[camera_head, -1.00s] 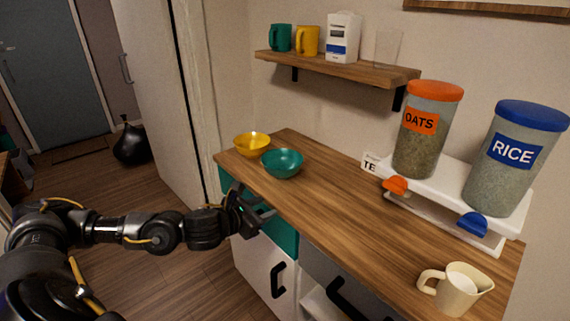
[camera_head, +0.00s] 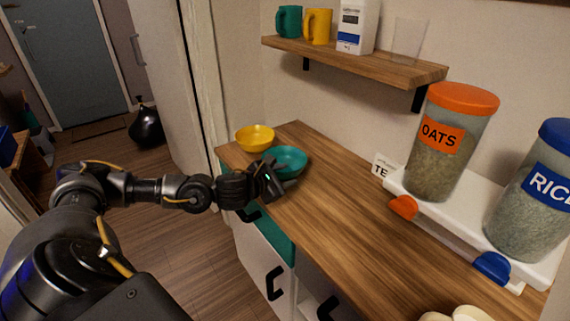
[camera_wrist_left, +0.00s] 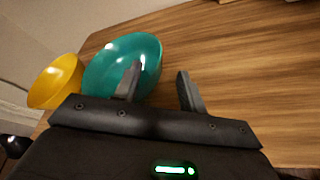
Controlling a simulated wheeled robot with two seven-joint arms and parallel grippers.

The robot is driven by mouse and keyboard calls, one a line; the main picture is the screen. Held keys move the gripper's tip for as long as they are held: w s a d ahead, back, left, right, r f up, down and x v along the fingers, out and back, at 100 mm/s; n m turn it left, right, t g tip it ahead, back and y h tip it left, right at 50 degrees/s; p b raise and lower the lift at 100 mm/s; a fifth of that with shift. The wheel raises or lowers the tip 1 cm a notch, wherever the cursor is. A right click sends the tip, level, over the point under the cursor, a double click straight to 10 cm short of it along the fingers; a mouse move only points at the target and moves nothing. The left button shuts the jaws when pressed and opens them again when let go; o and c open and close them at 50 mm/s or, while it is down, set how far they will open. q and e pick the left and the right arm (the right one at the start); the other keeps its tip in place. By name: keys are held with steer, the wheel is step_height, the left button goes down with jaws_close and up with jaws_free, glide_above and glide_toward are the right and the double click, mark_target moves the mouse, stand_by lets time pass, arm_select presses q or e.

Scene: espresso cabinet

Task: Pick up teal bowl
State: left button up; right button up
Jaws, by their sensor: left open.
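The teal bowl (camera_head: 290,158) stands upright on the wooden counter, just right of the yellow bowl. My left gripper (camera_head: 282,177) is at the near side of the teal bowl, and its hand covers part of the near rim. In the left wrist view the teal bowl (camera_wrist_left: 112,64) lies ahead and to the left. There my left gripper (camera_wrist_left: 162,82) is open, with its left finger overlapping the bowl's image and its right finger over bare counter. Nothing is held between the fingers. Whether a finger touches the bowl I cannot tell. My right gripper is not in view.
The yellow bowl (camera_head: 255,138) stands left of the teal one. Oats (camera_head: 450,150) and rice (camera_head: 535,195) dispensers stand on a white base at right. A cream pitcher (camera_head: 465,314) is cut off at the bottom. A wall shelf (camera_head: 350,62) holds mugs, a carton and a glass. The middle counter is clear.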

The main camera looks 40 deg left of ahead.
mark_target(295, 171)
arm_select(q)
steer(key=shift+w+f, duration=0.15)
steer(key=shift+w, duration=0.4)
steer(key=shift+w+d, duration=0.1)
steer(key=shift+w+p, duration=0.2)
steer(key=shift+p, duration=0.1)
steer(key=p+x, duration=0.1)
steer(key=x, duration=0.2)
steer(key=shift+w+p, duration=0.3)
steer(key=shift+w, duration=0.05)
steer(key=shift+w+f, duration=0.35)
steer(key=shift+w, duration=0.15)
steer(key=shift+c, duration=0.8)
jaws_close()
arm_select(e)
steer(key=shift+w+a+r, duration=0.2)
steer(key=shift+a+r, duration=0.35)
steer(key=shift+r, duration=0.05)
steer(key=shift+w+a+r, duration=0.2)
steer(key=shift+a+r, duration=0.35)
arm_select(q)
steer(key=shift+r, duration=0.1)
